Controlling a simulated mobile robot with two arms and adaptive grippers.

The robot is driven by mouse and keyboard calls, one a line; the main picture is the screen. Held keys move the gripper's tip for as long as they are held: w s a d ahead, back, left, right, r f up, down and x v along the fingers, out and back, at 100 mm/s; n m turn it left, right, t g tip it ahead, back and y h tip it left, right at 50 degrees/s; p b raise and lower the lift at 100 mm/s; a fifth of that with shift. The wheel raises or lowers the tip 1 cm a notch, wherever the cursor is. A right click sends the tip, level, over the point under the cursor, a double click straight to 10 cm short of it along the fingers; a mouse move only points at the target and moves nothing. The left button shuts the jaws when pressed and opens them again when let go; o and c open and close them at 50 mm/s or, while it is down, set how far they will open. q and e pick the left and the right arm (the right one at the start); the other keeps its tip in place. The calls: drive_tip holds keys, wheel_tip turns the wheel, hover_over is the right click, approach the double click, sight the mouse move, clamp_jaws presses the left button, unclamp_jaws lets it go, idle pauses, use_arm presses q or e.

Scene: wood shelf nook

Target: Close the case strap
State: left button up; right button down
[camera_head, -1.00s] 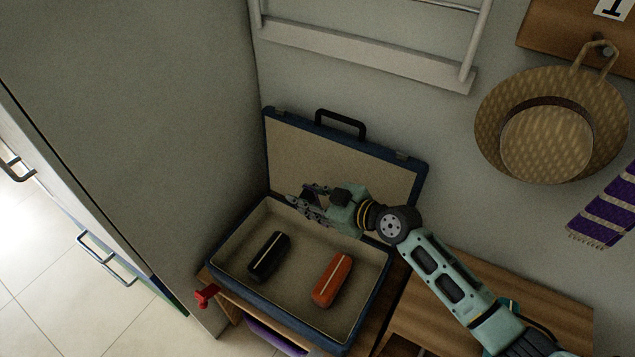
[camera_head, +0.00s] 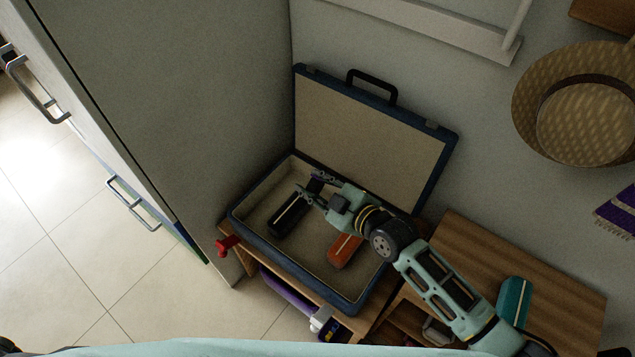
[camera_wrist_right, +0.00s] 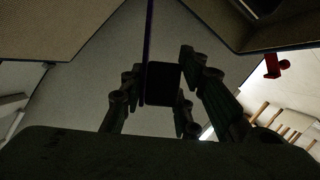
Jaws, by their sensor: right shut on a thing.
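The blue-edged case (camera_head: 240,228) lies open on a wooden shelf, its lid (camera_head: 375,120) tilted up against the wall with a black handle on the edge. A black oblong case (camera_head: 285,217) with a pale stripe and an orange one (camera_head: 345,252) lie inside; my arm partly covers the orange one. My right gripper (camera_head: 313,190) is over the tray, shut on the upper end of the black case. A dark block (camera_wrist_right: 162,83) shows between its fingers in the right wrist view. I cannot make out a strap. My left gripper is not in view.
A grey cabinet (camera_head: 170,110) stands close at the left. A red object (camera_head: 228,243) sits at the shelf's left edge, and purple and white items lie below. A teal case (camera_head: 513,298) lies on the wooden top at right. A hat (camera_head: 580,105) hangs on the wall.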

drive_tip(key=c, duration=1.6)
unclamp_jaws()
drive_tip(key=shift+s+f, duration=0.1)
drive_tip(key=shift+f, duration=0.05)
drive_tip(key=shift+o, duration=1)
drive_tip(key=v, duration=1.2)
